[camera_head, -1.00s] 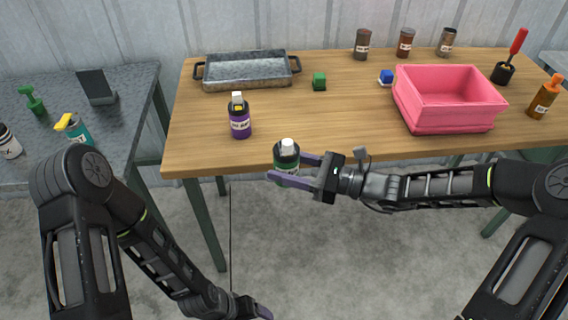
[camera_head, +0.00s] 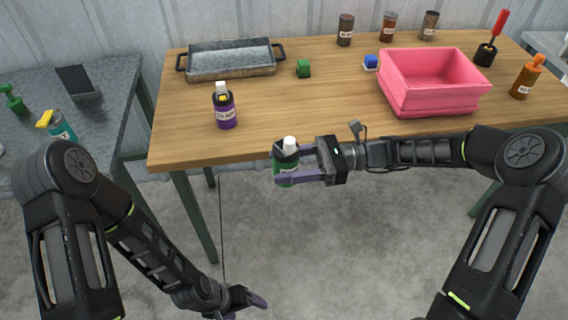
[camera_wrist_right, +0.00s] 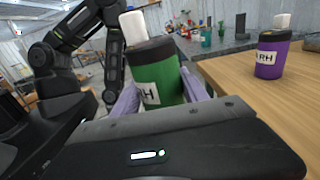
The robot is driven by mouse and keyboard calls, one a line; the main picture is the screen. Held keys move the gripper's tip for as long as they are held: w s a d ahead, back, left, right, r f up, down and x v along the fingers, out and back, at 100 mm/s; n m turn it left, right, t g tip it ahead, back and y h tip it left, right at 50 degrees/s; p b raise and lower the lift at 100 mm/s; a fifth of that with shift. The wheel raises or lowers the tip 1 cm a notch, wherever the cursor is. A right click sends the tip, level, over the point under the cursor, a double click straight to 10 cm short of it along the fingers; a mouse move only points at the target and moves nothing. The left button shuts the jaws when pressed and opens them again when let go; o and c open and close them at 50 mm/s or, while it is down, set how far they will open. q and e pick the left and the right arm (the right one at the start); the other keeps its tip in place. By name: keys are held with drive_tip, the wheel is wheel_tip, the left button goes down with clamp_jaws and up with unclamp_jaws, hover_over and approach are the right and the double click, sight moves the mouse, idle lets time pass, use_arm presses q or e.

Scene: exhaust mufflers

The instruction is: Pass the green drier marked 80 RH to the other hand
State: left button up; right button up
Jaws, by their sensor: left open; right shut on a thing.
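The green drier (camera_head: 285,166) is a green bottle with a black shoulder and a white cap. My right gripper (camera_head: 287,165) is shut on it and holds it in the air just off the table's front edge. In the right wrist view the green drier (camera_wrist_right: 158,75) stands between the fingers, slightly tilted, its label showing "RH" with the number partly hidden. My left gripper (camera_head: 245,304) is open and empty, low at the bottom of the head view, below and left of the drier and apart from it.
A purple bottle (camera_head: 224,107) stands near the front left of the wooden table (camera_head: 330,105). The space in front of the table is open floor.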

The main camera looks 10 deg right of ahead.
sight(298, 155)
drive_tip(key=shift+s+d+r+m+t, duration=0.3)
drive_tip(key=shift+d+r+m+t, duration=0.25)
drive_tip(key=shift+r+t, duration=0.3)
drive_tip(key=shift+s+d+r+m+t, duration=0.35)
drive_tip(key=shift+d+r+m+t, duration=0.25)
drive_tip(key=shift+r+t, duration=0.25)
drive_tip(key=shift+s+d+r+m+t, duration=0.3)
drive_tip(key=shift+d+r+m+t, duration=0.35)
drive_tip(key=shift+t, duration=0.25)
drive_tip(key=shift+a+r, duration=0.1)
drive_tip(key=shift+a, duration=0.05)
drive_tip(key=w+a+m+t+h, duration=0.3)
drive_tip(key=w+a+t, duration=0.3)
drive_tip(key=w+a, duration=0.2)
drive_tip(key=shift+a+m+t, duration=0.3)
drive_tip(key=shift+a+m, duration=0.1)
drive_tip(key=shift+m, duration=0.3)
drive_tip(key=s+d+f, duration=0.3)
drive_tip(key=d+f, duration=0.3)
drive_tip(key=d, duration=0.4)
drive_tip(key=s+d+f, duration=0.3)
drive_tip(key=d+f, duration=0.3)
drive_tip(key=d, duration=0.4)
